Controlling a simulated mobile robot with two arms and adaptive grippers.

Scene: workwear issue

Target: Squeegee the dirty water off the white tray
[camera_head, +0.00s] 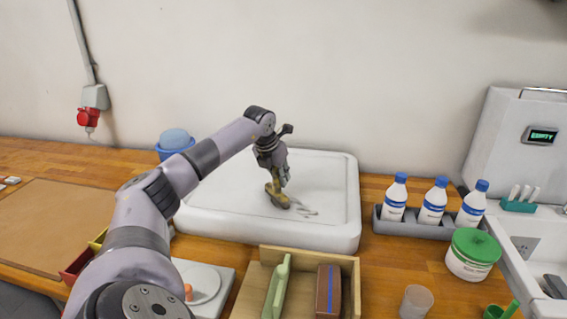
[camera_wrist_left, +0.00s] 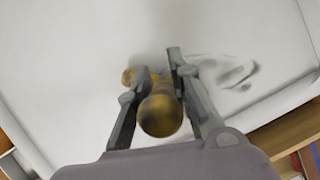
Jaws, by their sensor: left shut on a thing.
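The white tray (camera_head: 333,237) lies on the wooden counter against the wall. My left gripper (camera_head: 278,180) is over the tray's middle, pointing down. It is shut on a yellow-brown tool (camera_head: 273,189), which appears to be the squeegee. In the left wrist view the tool's rounded handle end (camera_wrist_left: 160,115) sits between the fingers (camera_wrist_left: 158,95). Its lower end is at or just above the tray floor; contact is unclear. Grey dirty water (camera_head: 304,210) shows as a few streaks right of the tool, and as a smear in the left wrist view (camera_wrist_left: 238,75). My right gripper is not in view.
A wooden box (camera_head: 303,255) with a green item and a brown block stands before the tray. Blue-capped bottles (camera_head: 433,201) in a grey holder stand to its right, near a green-lidded tub (camera_head: 472,254). A clear cup (camera_head: 416,301) stands in front.

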